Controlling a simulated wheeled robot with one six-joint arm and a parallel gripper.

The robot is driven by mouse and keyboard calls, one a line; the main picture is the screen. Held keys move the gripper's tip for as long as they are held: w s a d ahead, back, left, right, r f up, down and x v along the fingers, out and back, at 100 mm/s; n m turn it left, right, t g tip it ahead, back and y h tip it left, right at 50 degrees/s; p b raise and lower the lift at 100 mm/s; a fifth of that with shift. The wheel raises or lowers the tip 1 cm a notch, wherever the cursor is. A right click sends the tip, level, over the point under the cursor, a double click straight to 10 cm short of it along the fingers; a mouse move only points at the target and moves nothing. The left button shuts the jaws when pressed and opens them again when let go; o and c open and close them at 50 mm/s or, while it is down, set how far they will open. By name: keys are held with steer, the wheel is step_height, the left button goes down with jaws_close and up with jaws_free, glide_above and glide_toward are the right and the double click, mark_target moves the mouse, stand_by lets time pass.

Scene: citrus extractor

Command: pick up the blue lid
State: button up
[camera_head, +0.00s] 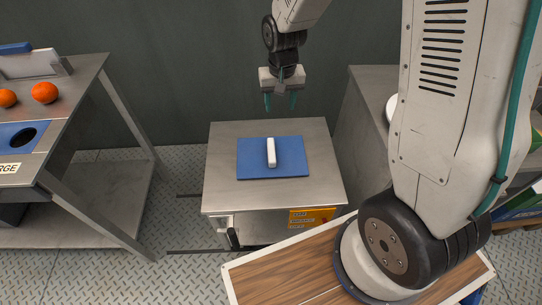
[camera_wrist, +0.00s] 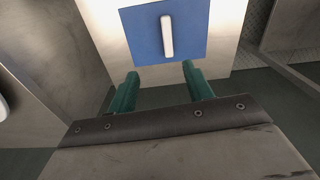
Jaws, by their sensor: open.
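The blue lid (camera_head: 290,166) is a flat rectangular plate with a raised white bar handle (camera_head: 271,153) in its middle. It lies on top of a metal cabinet (camera_head: 225,190) in the head view. My gripper (camera_head: 281,101) is above and behind the lid, apart from it. Its two green fingers are spread with nothing between them. In the wrist view the lid (camera_wrist: 145,38) is at the top, with its white handle (camera_wrist: 167,36) upright in the picture. The fingers (camera_wrist: 158,88) show below it in that picture.
A metal table (camera_head: 85,105) at the left bears oranges (camera_head: 44,92) and a blue panel with a dark hole (camera_head: 25,137). A grey counter (camera_head: 366,90) stands close to the right of the cabinet. A wall is behind. The cabinet top around the lid is clear.

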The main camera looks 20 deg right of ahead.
mark_target(271, 149)
steer(key=shift+m, duration=0.5)
steer(key=w+f, duration=0.1)
steer(key=f, duration=0.7)
steer(key=w+f, duration=0.1)
steer(key=f, duration=0.7)
steer(key=w+a+f, duration=0.1)
steer(key=w+f, duration=0.1)
steer(key=f, duration=0.6)
steer(key=shift+f, duration=0.25)
steer(key=shift+c, duration=0.3)
jaws_close()
